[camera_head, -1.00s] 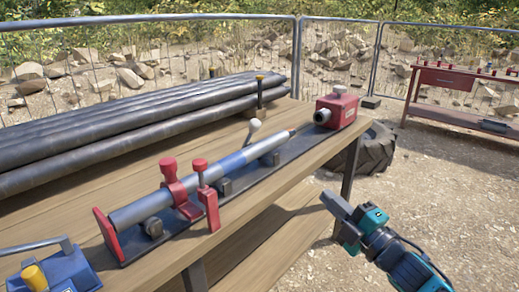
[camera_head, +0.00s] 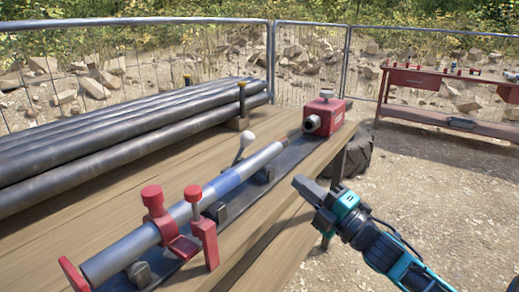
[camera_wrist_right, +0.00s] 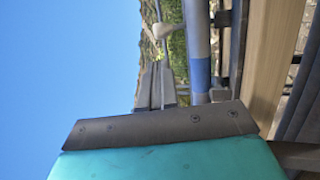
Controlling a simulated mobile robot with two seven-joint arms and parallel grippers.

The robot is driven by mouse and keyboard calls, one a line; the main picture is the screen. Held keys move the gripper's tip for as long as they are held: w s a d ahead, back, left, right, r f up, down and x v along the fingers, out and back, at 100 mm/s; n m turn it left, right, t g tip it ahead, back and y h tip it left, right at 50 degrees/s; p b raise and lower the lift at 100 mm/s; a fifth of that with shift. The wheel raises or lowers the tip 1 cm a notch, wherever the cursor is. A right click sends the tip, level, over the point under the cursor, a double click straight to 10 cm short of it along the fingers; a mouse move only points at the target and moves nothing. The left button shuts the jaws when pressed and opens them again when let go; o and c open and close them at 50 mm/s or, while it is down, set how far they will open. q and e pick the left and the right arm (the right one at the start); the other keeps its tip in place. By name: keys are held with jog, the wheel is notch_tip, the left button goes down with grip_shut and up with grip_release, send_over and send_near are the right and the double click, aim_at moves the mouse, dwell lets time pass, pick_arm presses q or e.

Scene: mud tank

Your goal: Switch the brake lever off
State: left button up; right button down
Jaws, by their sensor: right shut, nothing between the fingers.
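A lever with a pale ball knob (camera_head: 248,137), which looks like the brake lever, rises behind the blue-grey rod on the bench. In the right wrist view the pale knob (camera_wrist_right: 163,31) shows beside the rod, beyond the fingertips. My right gripper (camera_head: 303,187) is shut and empty. It is at the front right of the bench, apart from the lever, with the rod between them in the head view. Its grey fingers (camera_wrist_right: 156,85) lie together in the wrist view. My left gripper is not in view.
The rod (camera_head: 225,183) lies along a dark rail on the wooden bench (camera_head: 105,225). Red clamps (camera_head: 157,205) stand at its near end and a red box (camera_head: 325,115) at the far end. Dark pipes (camera_head: 120,140) are stacked behind. A red table (camera_head: 440,95) stands at the right.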

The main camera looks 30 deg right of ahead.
aim_at(251, 142)
jog(key=b+x, duration=0.1)
jog(key=x, duration=1.3)
jog(key=shift+r, duration=0.1)
